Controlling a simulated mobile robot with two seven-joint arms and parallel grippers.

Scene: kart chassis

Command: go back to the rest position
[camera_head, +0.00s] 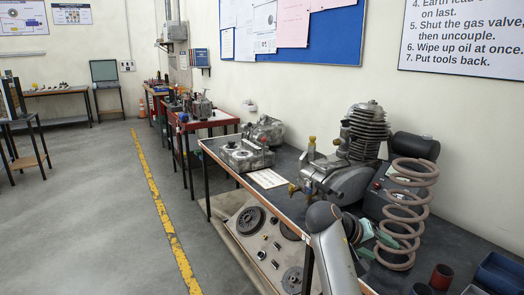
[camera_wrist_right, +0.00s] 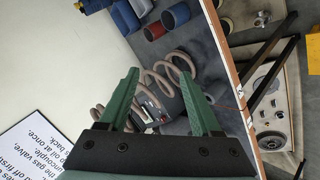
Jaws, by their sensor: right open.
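My right gripper (camera_wrist_right: 159,76) shows in the right wrist view with two green fingers apart and nothing between them. Beyond the fingers, a brown coil spring (camera_wrist_right: 182,68) and workbench items show. In the head view my right arm reaches over the near part of the workbench (camera_head: 445,252). There, the green of my right gripper (camera_head: 372,238) shows partly behind my arm, near the foot of the coil spring (camera_head: 406,205). I cannot tell whether it touches anything. My left gripper is not in view.
The bench holds a finned engine (camera_head: 366,130), a black cylinder (camera_head: 414,147), a metal casing (camera_head: 246,154), a red-brown cup (camera_head: 441,277) and a blue bin (camera_head: 498,271). A lower shelf holds discs (camera_head: 251,221). The floor (camera_head: 95,215) left of the yellow line (camera_head: 160,212) is clear.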

